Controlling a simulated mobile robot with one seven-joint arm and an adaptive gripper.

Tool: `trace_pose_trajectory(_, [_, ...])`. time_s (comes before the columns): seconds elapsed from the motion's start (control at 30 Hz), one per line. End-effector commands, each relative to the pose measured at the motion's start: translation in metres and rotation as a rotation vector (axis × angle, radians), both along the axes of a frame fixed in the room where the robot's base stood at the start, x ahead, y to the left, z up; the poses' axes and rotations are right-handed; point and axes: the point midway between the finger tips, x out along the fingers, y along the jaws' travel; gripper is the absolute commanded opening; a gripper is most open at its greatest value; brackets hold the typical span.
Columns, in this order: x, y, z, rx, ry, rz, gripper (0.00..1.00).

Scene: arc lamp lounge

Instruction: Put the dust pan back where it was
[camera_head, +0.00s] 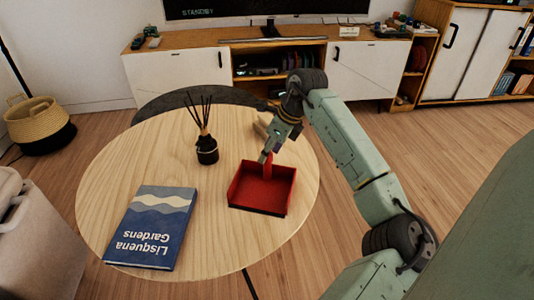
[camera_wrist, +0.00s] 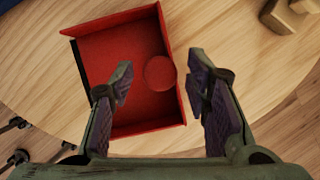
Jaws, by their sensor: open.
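The red dust pan (camera_head: 262,188) lies on the round wooden table (camera_head: 110,190), right of the table's middle, with its low walls facing up. In the wrist view the dust pan (camera_wrist: 122,68) shows its red tray, a dark front edge at the left and a round red handle end near its right wall. My gripper (camera_head: 267,157) is over the handle side of the dust pan. In the wrist view my gripper (camera_wrist: 160,85) has its two fingers apart, with the handle end between and beyond the tips. I cannot tell whether the fingers touch it.
A black reed diffuser (camera_head: 207,150) stands left of the dust pan. A blue book (camera_head: 152,228) lies at the table's front left. A wooden block-like thing (camera_wrist: 285,15) is beyond the dust pan. The table's right edge is close by. A cabinet (camera_head: 180,76) stands behind.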

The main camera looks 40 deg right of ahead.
Motion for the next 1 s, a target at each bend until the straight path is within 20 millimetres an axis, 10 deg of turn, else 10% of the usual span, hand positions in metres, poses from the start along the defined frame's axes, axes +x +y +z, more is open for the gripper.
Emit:
trace_pose_trajectory(0.43, [-0.031,-0.014,0.083,-0.003,0.0,-0.002,0.44])
trace_pose_trajectory(0.87, [-0.034,-0.013,0.094,0.002,-0.003,0.004,0.44])
trace_pose_trajectory(1.0, [-0.002,0.022,0.097,0.037,-0.057,0.073,0.44])
